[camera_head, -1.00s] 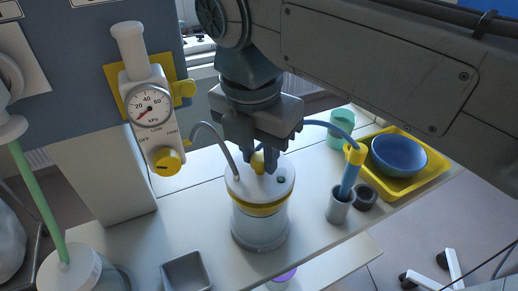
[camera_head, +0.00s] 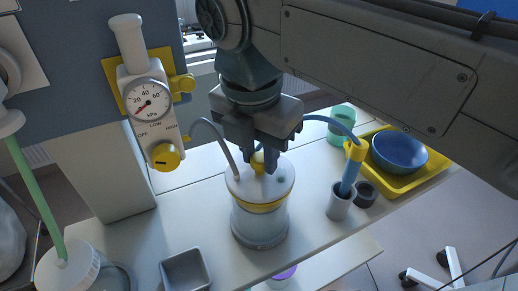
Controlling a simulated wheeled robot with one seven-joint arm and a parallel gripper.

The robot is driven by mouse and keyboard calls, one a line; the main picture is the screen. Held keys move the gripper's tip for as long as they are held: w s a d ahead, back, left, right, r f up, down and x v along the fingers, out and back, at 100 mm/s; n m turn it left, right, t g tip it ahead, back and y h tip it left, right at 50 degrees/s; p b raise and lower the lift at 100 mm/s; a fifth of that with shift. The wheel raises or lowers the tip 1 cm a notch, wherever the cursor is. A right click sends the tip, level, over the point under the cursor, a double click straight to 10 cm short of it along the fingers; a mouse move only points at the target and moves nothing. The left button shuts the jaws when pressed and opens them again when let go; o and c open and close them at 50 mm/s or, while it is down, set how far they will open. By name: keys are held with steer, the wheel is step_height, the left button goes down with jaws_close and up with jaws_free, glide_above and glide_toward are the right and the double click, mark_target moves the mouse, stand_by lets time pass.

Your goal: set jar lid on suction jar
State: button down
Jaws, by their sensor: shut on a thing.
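The suction jar (camera_head: 258,224) is a clear cylinder standing in a grey ring base on the white shelf, below the middle of the view. The jar lid (camera_head: 277,187) is a white disc with a yellow rim, a yellow knob (camera_head: 257,160) and a small dark port. It lies over the jar's mouth and looks about level; whether it is fully seated I cannot tell. My gripper (camera_head: 257,163) points down from above and is shut on the lid's yellow knob. The fingers partly hide the knob.
A grey hose (camera_head: 206,124) and a blue hose (camera_head: 325,120) run beside my gripper. A blue-and-yellow wand (camera_head: 351,170) stands in a grey holder (camera_head: 340,208) on the right. A yellow tray (camera_head: 426,181) holds a blue bowl (camera_head: 399,152). A square grey bin (camera_head: 186,271) is front left. The gauge regulator (camera_head: 149,104) is left.

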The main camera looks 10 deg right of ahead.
steer(key=c, duration=0.6)
jaws_free()
steer(key=shift+r, duration=0.1)
steer(key=shift+s+a+r+p, duration=0.1)
steer(key=shift+r+p, duration=1.15)
steer(key=shift+r, duration=0.15)
steer(key=shift+s+a+r+p, duration=0.1)
steer(key=shift+s+r+p, duration=0.05)
steer(key=shift+r+p, duration=1.15)
steer(key=shift+s+a+r+p, duration=0.1)
steer(key=shift+r+p, duration=1.1)
steer(key=shift+r, duration=0.25)
steer(key=shift+f, duration=0.1)
